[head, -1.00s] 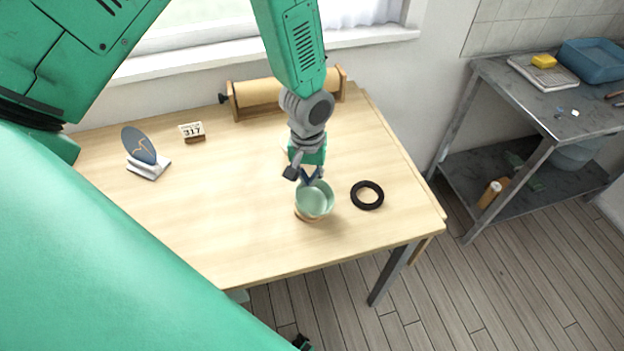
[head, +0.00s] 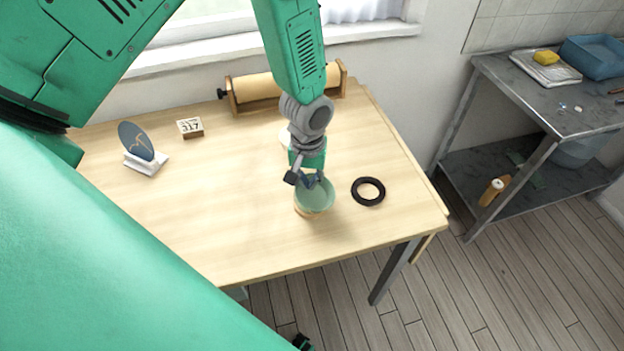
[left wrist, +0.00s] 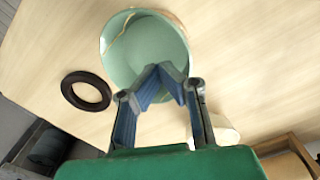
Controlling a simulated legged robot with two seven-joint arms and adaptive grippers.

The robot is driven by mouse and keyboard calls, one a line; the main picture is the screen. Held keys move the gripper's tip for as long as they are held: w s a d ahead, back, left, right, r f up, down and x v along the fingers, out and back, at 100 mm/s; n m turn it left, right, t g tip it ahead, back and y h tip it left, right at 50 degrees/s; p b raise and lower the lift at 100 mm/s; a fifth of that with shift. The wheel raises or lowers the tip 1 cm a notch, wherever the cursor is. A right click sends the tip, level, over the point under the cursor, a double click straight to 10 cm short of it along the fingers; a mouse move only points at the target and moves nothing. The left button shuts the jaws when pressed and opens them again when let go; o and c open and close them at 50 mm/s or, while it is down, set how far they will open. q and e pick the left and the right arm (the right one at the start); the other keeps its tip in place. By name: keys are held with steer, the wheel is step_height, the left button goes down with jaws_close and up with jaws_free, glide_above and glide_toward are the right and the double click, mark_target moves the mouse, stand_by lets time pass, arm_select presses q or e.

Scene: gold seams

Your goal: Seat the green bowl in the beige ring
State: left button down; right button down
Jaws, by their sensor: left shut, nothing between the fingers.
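The green bowl (head: 320,197) is pale green inside and stands near the front of the wooden table. In the left wrist view the bowl (left wrist: 140,45) shows a gold seam near its rim. The beige ring (head: 302,212) shows as a narrow band under the bowl's near left side; the bowl hides the rest. I cannot tell whether the bowl is fully down in it. My left gripper (head: 310,182) is shut and empty, with its fingertips over the bowl's back rim. In the left wrist view its fingertips (left wrist: 159,70) overlap the bowl; contact is unclear.
A black ring (head: 368,192) lies right of the bowl. A pale object (head: 285,136) is partly hidden behind my left wrist. A paper roll holder (head: 258,90) stands at the back. A calendar block (head: 190,128) and a round plaque (head: 136,141) stand at left. The table's left half is mostly clear.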

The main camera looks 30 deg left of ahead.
mark_target(309, 194)
arm_select(q)
steer(key=shift+f+b, duration=1.2)
steer(key=shift+f, duration=0.9)
steer(key=shift+r, duration=0.1)
steer(key=shift+r+p, duration=3.4)
steer(key=shift+r, duration=0.55)
